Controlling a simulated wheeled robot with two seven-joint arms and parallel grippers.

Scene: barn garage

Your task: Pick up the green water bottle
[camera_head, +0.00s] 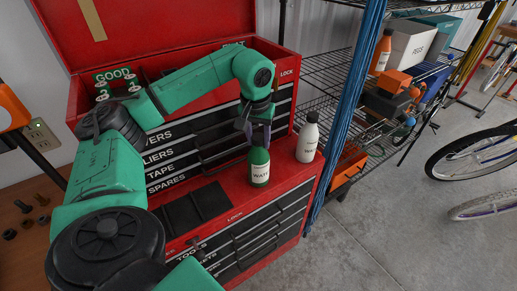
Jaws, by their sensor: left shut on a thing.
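The green water bottle (259,171) stands upright on the ledge of the red tool chest, its pale label facing me. My left gripper (260,138) comes down from above and is shut on the bottle's upper part. The fingers hide the bottle's top. The bottle's base appears to be at the ledge surface; I cannot tell whether it touches. My right gripper is not in view.
A white bottle (308,138) stands close to the right on the same ledge. A black mat (191,204) lies to the left. Blue cables (352,110) and a wire shelf (318,66) are at the right. A wooden bench (28,245) is at lower left.

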